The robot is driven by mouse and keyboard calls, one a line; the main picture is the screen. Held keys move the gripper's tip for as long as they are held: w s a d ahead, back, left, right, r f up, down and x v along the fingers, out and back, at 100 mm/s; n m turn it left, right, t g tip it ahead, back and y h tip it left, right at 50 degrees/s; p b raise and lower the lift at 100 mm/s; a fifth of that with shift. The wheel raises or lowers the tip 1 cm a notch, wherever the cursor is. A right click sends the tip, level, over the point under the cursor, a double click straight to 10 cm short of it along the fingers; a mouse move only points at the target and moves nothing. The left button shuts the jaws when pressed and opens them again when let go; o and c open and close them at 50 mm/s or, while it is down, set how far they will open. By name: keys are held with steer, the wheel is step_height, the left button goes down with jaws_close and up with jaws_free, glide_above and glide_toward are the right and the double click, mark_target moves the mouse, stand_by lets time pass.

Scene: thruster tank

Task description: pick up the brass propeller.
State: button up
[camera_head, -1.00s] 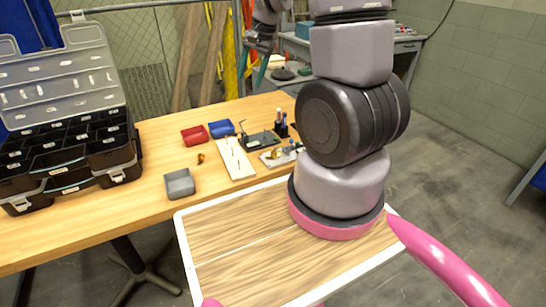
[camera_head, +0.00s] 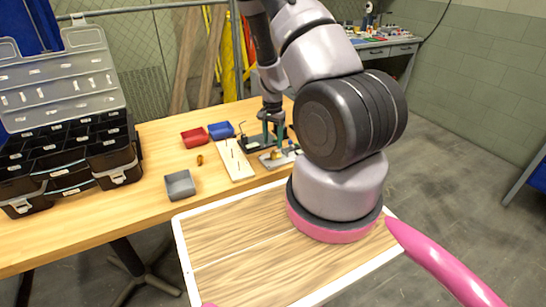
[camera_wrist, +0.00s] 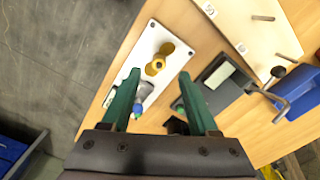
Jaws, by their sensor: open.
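A brass-coloured, lobed piece with a round hub, which looks like the brass propeller (camera_wrist: 157,64), is on a pale plate (camera_wrist: 165,38) in the wrist view. In the head view it is a small gold spot (camera_head: 277,154) by my fingers. My gripper (camera_wrist: 158,76) is open, its two green fingers apart, with the brass piece ahead between the tips. In the head view my gripper (camera_head: 273,138) points down over that plate. I cannot tell its exact height. A grey part with a blue end (camera_wrist: 140,101) lies beside the left finger, partly hidden by it.
A dark block with a bent rod (camera_wrist: 222,85) is close right of my gripper. A white board with pins (camera_head: 235,160), red bin (camera_head: 194,137), blue bin (camera_head: 221,130), grey bin (camera_head: 180,186) and small brass piece (camera_head: 200,160) are on the table. A black toolbox (camera_head: 70,150) stands left.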

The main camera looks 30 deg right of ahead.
mark_target(273, 151)
steer(key=shift+f, duration=2.75)
jaws_close()
